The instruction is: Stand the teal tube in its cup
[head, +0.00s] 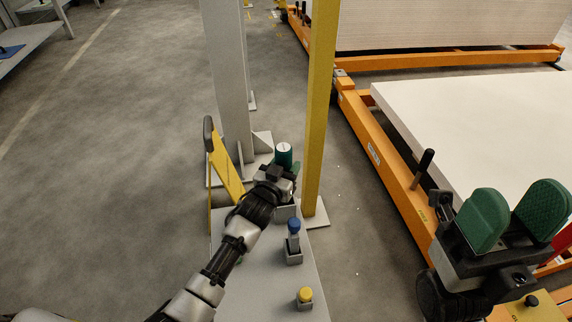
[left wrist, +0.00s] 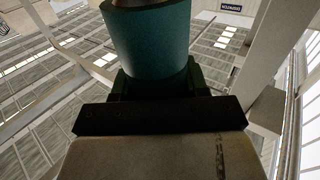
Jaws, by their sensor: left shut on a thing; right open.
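The teal tube (head: 284,152) stands roughly upright in my left gripper (head: 287,168), its pale top showing above the fingers. In the left wrist view the teal tube (left wrist: 152,45) fills the upper middle, against the dark green pads (left wrist: 160,84). A grey cup (head: 285,211) on the grey bench (head: 257,267) shows just below my left gripper. The tube's lower end is hidden, so I cannot tell whether it is inside this cup. My right gripper (head: 512,222) is open and empty at the right, with green pads apart.
A blue-topped tube (head: 293,227) and a yellow-topped piece (head: 305,294) stand in grey holders on the bench. A yellow post (head: 320,105), a grey column (head: 226,75) and a yellow lever (head: 224,165) stand close around my left gripper. An orange frame (head: 385,165) bears a white panel (head: 480,130).

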